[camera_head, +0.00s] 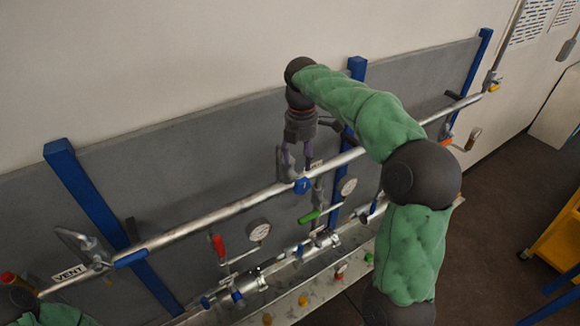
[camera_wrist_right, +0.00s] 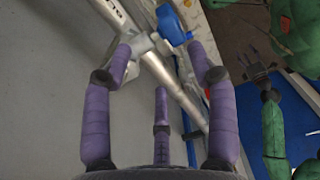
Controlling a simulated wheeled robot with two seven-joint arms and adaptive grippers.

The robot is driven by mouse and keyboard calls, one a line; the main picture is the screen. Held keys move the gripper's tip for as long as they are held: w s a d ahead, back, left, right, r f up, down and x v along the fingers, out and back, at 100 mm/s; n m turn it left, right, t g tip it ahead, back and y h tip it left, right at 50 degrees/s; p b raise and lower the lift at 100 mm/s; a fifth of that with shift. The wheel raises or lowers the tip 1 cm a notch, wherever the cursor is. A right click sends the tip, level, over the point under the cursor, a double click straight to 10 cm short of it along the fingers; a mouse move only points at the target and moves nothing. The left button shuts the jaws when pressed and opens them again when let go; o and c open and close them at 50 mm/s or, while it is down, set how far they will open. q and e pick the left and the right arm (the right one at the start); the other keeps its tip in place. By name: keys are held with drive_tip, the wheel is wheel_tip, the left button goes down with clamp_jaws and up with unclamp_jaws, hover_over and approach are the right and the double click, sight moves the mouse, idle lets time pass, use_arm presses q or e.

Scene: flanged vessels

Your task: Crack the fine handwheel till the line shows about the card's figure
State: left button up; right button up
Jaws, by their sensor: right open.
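My right gripper (camera_head: 292,172) hangs from above at the long pipe (camera_head: 215,215); its purple fingers are open. In the right wrist view, its fingers (camera_wrist_right: 165,60) stand either side of a grey fitting (camera_wrist_right: 145,45) with a blue handle (camera_wrist_right: 172,25), and no firm grip shows. The blue handle (camera_head: 302,186) also shows in the head view; I cannot tell whether it is the fine handwheel. Two round gauges (camera_head: 258,230) (camera_head: 347,187) stand nearby, their readings too small to read. No card figure is legible. A dark gripper, apparently my left (camera_wrist_right: 252,66), shows in the wrist view, its jaws unclear.
A red handle (camera_head: 218,246) and a green handle (camera_head: 310,217) stand by the lower line. A "VENT" label (camera_head: 69,273) sits at left. Blue posts (camera_head: 95,205) carry the pipe before a grey panel (camera_head: 190,150). A yellow cart (camera_head: 560,235) stands right on open floor.

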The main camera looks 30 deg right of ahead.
sight(302, 178)
drive_tip(key=shift+s+f, duration=1)
drive_tip(key=shift+s, duration=0.1)
drive_tip(key=f, duration=0.2)
drive_tip(key=f+p, duration=0.1)
drive_tip(key=f, duration=0.1)
drive_tip(key=w+f, duration=0.1)
drive_tip(key=f, duration=0.1)
drive_tip(key=shift+f+p, duration=0.3)
drive_tip(key=shift+f, duration=0.05)
drive_tip(key=shift+s+f, duration=0.15)
drive_tip(key=shift+f, duration=0.3)
use_arm(q)
drive_tip(key=shift+s+r, duration=0.2)
drive_tip(key=shift+r, duration=0.35)
drive_tip(key=shift+s+r, duration=0.15)
drive_tip(key=shift+r, duration=0.35)
use_arm(e)
drive_tip(key=shift+w+f, duration=0.2)
drive_tip(key=shift+s, duration=0.1)
drive_tip(key=c, duration=1.2)
